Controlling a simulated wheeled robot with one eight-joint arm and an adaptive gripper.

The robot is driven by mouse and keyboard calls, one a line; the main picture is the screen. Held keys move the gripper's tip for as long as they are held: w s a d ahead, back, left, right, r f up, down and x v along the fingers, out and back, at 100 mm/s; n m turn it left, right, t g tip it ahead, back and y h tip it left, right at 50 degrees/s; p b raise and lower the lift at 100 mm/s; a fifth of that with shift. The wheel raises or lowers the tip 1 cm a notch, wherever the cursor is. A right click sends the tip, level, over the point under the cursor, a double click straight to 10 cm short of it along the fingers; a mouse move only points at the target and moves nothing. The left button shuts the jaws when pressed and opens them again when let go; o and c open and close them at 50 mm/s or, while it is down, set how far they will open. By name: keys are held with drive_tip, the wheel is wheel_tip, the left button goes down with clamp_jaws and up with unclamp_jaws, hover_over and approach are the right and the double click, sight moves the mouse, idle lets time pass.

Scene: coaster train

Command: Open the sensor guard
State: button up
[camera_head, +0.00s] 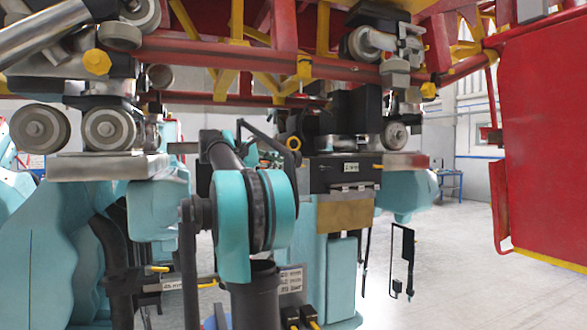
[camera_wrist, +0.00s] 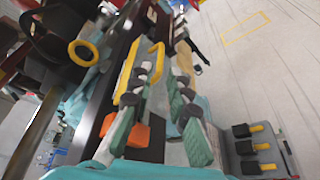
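A black housing (camera_head: 345,178) with a small white label stands right of centre in the head view. A short yellow handle (camera_head: 378,167) is at its right end. I cannot tell for sure which part is the sensor guard. In the wrist view a yellow handle (camera_wrist: 155,60) sits on a dark panel between my gripper's fingers. My gripper (camera_wrist: 160,132) has its two green-padded fingers spread apart, with nothing clearly held. An orange block (camera_wrist: 138,135) shows beside the left finger. In the head view my arm hides most of the gripper, and contact with the handle cannot be told.
A red and yellow coaster frame (camera_head: 290,70) hangs overhead on wheels. A large red panel (camera_head: 545,140) is at the right. A thin black frame (camera_head: 402,262) hangs right of the teal stand. Yellow-tipped connectors (camera_wrist: 255,147) show low right.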

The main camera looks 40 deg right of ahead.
drive_tip(key=x, duration=0.7)
drive_tip(key=shift+d, duration=0.25)
clamp_jaws()
